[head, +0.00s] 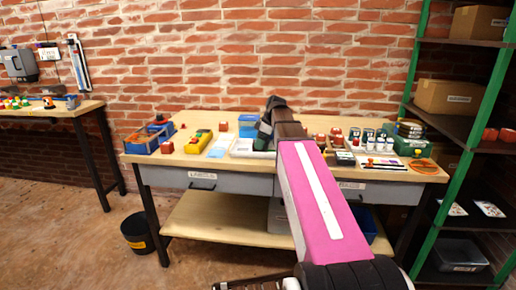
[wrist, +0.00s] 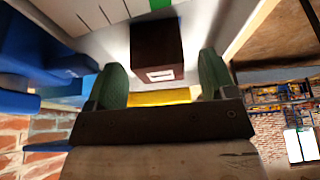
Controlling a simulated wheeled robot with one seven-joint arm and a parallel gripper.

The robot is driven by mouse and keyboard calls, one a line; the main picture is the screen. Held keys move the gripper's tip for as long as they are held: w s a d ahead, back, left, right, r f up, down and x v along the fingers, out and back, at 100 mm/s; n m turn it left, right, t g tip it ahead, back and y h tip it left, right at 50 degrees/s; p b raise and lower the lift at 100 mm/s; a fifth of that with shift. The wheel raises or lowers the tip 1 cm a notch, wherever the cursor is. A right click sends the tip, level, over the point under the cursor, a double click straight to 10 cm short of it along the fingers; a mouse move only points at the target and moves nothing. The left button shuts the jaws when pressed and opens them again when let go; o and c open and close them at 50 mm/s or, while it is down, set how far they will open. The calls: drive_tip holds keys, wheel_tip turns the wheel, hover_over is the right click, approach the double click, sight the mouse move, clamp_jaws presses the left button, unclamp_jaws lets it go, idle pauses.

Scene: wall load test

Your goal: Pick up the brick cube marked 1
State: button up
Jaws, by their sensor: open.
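A dark red-brown cube (wrist: 157,45) with a white label lies just beyond my open fingers in the wrist view. Its label is too small and angled to read, so I cannot tell whether it is the one marked 1. My gripper (wrist: 161,76) has its two green fingertips on either side of the cube's near end, with gaps showing. In the head view my gripper (head: 263,137) is low over the workbench, near a white tray; my arm hides what lies behind it.
The workbench (head: 210,172) also holds a blue bin (head: 141,145), a yellow tool (head: 198,141), a blue box (head: 248,125) and several bottles at the right. A green-framed shelf (head: 437,150) stands at the right. A black bucket (head: 137,232) is on the floor.

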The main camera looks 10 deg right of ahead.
drive_tip(key=shift+x, duration=1.1)
drive_tip(key=shift+c, duration=0.3)
drive_tip(key=c, duration=1)
drive_tip(key=shift+r, duration=0.1)
